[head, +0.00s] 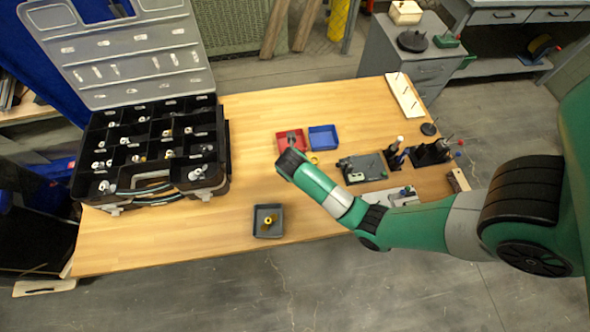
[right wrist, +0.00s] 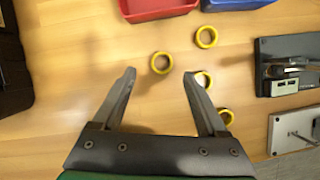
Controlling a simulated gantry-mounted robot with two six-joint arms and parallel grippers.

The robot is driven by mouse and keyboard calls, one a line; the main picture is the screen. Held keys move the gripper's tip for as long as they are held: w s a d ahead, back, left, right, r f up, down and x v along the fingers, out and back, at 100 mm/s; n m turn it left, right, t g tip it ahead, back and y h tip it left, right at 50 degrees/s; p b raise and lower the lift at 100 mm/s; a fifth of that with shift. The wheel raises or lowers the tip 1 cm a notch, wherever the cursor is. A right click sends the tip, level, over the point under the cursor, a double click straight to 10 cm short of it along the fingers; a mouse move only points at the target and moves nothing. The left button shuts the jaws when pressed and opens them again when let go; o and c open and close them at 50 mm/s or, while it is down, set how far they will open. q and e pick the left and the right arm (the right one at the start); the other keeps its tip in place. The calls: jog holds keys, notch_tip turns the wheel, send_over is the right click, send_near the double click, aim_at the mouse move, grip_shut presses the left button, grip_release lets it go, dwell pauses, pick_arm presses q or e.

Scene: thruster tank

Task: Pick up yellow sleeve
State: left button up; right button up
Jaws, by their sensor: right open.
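Several yellow ring-shaped sleeves lie flat on the wooden table in the right wrist view. One yellow sleeve (right wrist: 161,72) lies just beyond my right gripper (right wrist: 158,78), between the lines of its two spread fingertips. Another sleeve (right wrist: 207,46) is farther up and right. One more (right wrist: 208,80) is partly covered by the right finger, and another (right wrist: 228,112) lies right of that finger. The right gripper is open and empty. In the head view one sleeve (head: 314,160) shows beside the end of my right arm. My left gripper is not in view.
A red bin (head: 283,137) and a blue bin (head: 323,137) stand behind the sleeves. A black fixture (head: 361,167) is to the right. A dark tray (head: 260,232) with a yellowish part sits near the front edge. An open black organizer case (head: 212,180) fills the left.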

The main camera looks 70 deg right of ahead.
jog(key=b+x, duration=0.1)
jog(key=x, duration=0.1)
jog(key=b+x, duration=0.1)
jog(key=x, duration=0.1)
jog(key=shift+s+d+f, duration=0.1)
jog(key=shift+s+f, duration=0.1)
jog(key=shift+c, duration=0.2)
grip_shut()
